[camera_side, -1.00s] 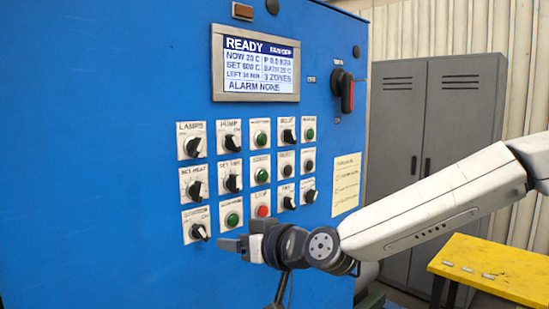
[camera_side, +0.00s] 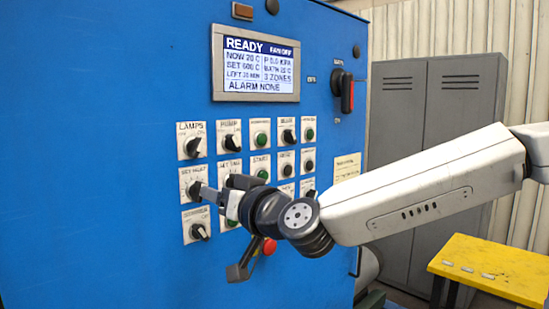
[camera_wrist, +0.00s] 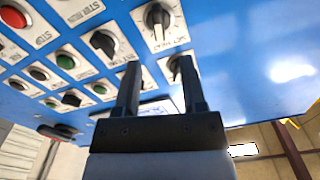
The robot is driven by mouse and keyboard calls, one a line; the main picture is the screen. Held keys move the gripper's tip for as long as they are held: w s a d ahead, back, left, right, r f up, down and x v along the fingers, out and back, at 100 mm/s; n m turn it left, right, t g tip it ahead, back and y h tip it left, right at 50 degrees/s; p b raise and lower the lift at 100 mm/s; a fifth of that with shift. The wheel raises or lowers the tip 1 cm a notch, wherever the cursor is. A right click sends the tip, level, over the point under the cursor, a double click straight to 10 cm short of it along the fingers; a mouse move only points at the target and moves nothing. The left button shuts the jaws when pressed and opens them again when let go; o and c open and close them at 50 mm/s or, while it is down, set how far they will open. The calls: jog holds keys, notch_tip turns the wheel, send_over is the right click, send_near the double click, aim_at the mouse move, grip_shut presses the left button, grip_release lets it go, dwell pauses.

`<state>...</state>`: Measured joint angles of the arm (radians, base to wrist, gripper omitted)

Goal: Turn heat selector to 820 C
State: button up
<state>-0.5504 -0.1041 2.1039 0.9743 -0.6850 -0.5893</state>
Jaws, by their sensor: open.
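The heat selector (camera_side: 192,189), a dark knob on a white plate labelled SET HEAT, is in the left column of the blue panel, middle row. In the wrist view the heat selector (camera_wrist: 158,18) sits at the top, between the lines of the two fingers and beyond their tips. My gripper (camera_side: 222,188) is just right of the knob in the side view, with one fingertip overlapping its plate. In the wrist view my gripper (camera_wrist: 158,70) is open with nothing between the fingers. Contact with the knob cannot be told. The display (camera_side: 257,63) reads READY, NOW 20 C, SET 600 C, ALARM NONE.
The LAMPS knob (camera_side: 193,142) is above the selector and another knob (camera_side: 199,231) is below it. More knobs and buttons stand close on the right, some hidden by my arm. A yellow table (camera_side: 490,267) and grey cabinet (camera_side: 405,120) stand at the right.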

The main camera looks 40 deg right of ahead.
aim_at(198, 192)
jog(key=shift+w, duration=2.8)
grip_shut()
